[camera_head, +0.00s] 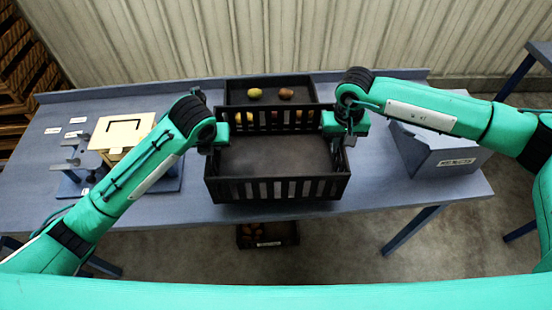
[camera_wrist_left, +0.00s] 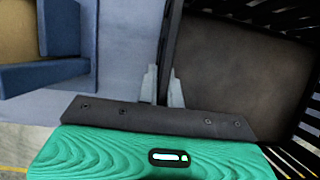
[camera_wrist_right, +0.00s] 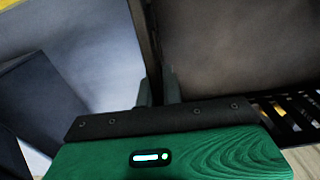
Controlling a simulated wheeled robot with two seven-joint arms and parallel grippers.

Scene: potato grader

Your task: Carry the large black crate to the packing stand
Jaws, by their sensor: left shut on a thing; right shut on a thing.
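The large black crate (camera_head: 277,189) is in the middle of the head view, at the front of the blue-grey table. It has slatted sides and its visible floor is empty. My left gripper (camera_head: 214,147) is shut on its left wall; the left wrist view shows the fingers (camera_wrist_left: 162,88) on either side of that wall. My right gripper (camera_head: 343,140) is shut on the right wall, and its fingers (camera_wrist_right: 158,90) pinch it in the right wrist view. The crate looks level. I cannot tell whether its bottom touches the table.
A dark tray (camera_head: 268,85) with several potatoes stands behind the crate. A labelled blue-grey box (camera_head: 445,158) is to the right, and a cream panel fixture (camera_head: 122,133) to the left. A small potato crate (camera_head: 266,242) is below the table. Another blue surface (camera_head: 541,52) shows at far right.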

